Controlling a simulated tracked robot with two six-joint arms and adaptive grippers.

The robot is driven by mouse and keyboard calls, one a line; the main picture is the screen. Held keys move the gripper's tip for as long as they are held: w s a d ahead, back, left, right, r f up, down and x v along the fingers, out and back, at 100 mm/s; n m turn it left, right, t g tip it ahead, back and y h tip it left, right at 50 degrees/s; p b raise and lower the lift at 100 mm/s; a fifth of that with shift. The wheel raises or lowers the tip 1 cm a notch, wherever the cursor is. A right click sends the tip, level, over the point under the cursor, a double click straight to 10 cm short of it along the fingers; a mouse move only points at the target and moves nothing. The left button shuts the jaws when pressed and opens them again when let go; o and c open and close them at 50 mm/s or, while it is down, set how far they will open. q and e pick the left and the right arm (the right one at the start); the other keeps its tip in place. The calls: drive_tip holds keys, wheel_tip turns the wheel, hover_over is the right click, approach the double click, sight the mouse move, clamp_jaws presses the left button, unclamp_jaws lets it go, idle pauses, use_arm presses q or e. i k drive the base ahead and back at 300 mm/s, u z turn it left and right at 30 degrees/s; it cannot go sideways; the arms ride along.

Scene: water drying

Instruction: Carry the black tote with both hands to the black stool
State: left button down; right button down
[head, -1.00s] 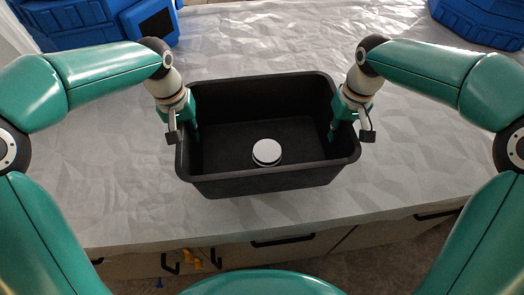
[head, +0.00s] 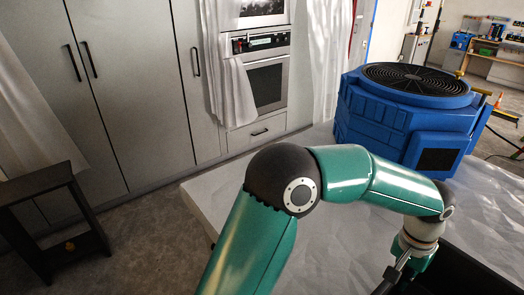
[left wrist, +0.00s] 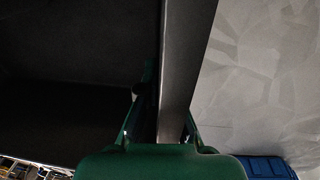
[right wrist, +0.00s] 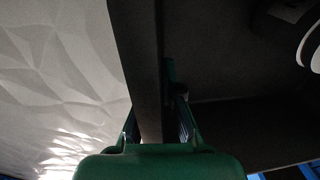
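The black tote (head: 470,268) shows only as a corner at the lower right of the head view, on the sheet-covered counter. My left gripper (head: 408,272) is at its left wall. In the left wrist view, the fingers of my left gripper (left wrist: 168,112) close on either side of the tote wall (left wrist: 182,60). In the right wrist view, my right gripper (right wrist: 152,112) likewise has its fingers around the opposite wall (right wrist: 137,50). My right gripper is outside the head view. The black stool (head: 45,205) stands on the floor at the left of the head view.
A white round object (right wrist: 313,48) is inside the tote. A blue air mover (head: 410,115) stands on the counter (head: 225,195) behind my left arm. Tall grey cabinets (head: 130,100) and an oven (head: 265,85) line the back. Floor lies open between stool and counter.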

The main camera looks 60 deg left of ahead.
sight(28, 184)
drive_tip(key=u, duration=0.6)
drive_tip(key=k, duration=1.25)
drive_tip(key=u, duration=0.8)
drive_tip(key=i, duration=0.65)
drive_tip(key=u, duration=0.75)
drive_tip(key=i, duration=0.6)
drive_tip(key=u, duration=0.6)
drive_tip(key=i, duration=0.7)
drive_tip(key=u, duration=0.65)
drive_tip(key=i, duration=1.3)
drive_tip(key=u, duration=0.3)
